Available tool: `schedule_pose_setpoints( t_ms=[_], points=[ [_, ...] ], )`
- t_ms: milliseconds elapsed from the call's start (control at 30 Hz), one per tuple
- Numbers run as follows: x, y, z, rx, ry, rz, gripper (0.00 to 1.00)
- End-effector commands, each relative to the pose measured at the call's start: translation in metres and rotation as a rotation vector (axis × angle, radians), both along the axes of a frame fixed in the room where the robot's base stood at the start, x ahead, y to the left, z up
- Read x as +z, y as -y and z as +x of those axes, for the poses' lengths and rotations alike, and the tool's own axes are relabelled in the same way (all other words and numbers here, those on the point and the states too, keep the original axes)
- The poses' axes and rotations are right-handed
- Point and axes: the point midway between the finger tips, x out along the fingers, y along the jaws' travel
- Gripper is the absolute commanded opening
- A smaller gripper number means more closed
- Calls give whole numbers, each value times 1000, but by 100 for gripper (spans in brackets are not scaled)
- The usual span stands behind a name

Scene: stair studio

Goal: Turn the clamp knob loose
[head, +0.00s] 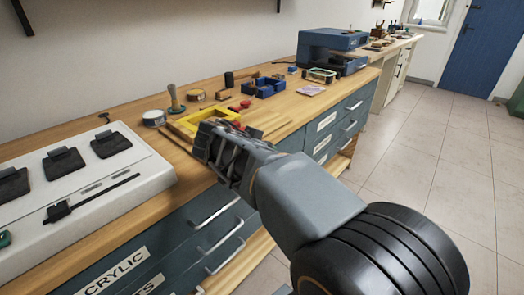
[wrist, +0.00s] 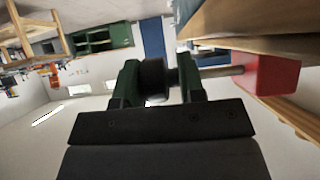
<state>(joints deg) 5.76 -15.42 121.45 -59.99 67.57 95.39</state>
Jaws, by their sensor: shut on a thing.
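My gripper (wrist: 160,82) is shut on a dark round clamp knob (wrist: 153,78), which sits between its two green fingers in the wrist view. A metal screw rod (wrist: 221,71) runs from the right finger's side to a red clamp body (wrist: 272,75) next to the wooden bench edge. The wrist view is strongly tilted. In the head view my gripper (head: 218,147) is at the front edge of the bench, beside the yellow frame.
The wooden bench top (head: 150,138) carries a yellow frame (head: 190,124), small red parts (head: 240,106), a blue holder (head: 265,88) and a blue machine (head: 333,48). A white panel with dark pads (head: 120,185) lies left. Drawer handles (head: 225,245) stick out below. The tiled floor (head: 440,165) is clear.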

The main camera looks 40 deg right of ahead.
Motion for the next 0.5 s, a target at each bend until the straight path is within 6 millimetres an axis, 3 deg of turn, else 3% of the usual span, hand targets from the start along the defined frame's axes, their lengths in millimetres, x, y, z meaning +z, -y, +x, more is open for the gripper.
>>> schedule_pose_setpoints(
  t_ms=[67, 100, 233, 500],
  points=[
    [-4, 1, -5, -16, -15, 2, 13],
    [-4, 1, -5, -16, -15, 2, 37],
    [-3, 1, -4, -14, -13, 2, 50],
    [-1, 0, -3, -8, -9, -1, 51]
  ],
)
